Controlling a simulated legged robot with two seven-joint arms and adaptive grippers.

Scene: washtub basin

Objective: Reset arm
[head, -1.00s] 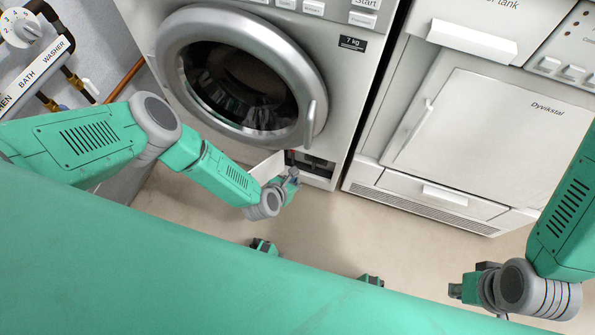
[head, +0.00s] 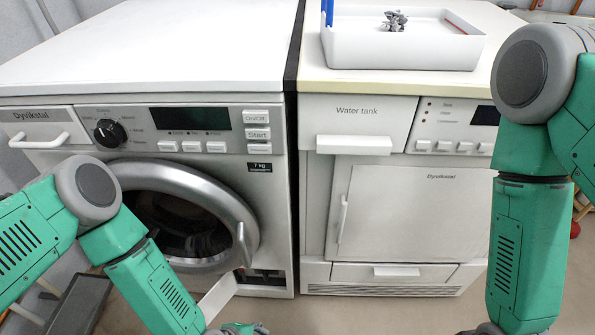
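My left arm comes in from the lower left. Only a small part of my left gripper (head: 240,328) shows at the bottom edge, just below the open white flap (head: 217,296) at the foot of the washing machine (head: 275,200). I cannot tell whether it touches the flap. My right arm hangs down at the right, in front of the dryer (head: 400,215). A sliver of my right gripper (head: 484,329) shows at the bottom edge. The fingers of both grippers are mostly cut off, so their opening is unclear.
The washer door (head: 190,220) looks closed. A dark opening (head: 265,278) shows beside the flap. A white tray (head: 400,55) with a small grey object (head: 396,20) stands on the dryer. The washer top (head: 160,50) is clear. A dark grey box-like thing (head: 78,304) is at lower left.

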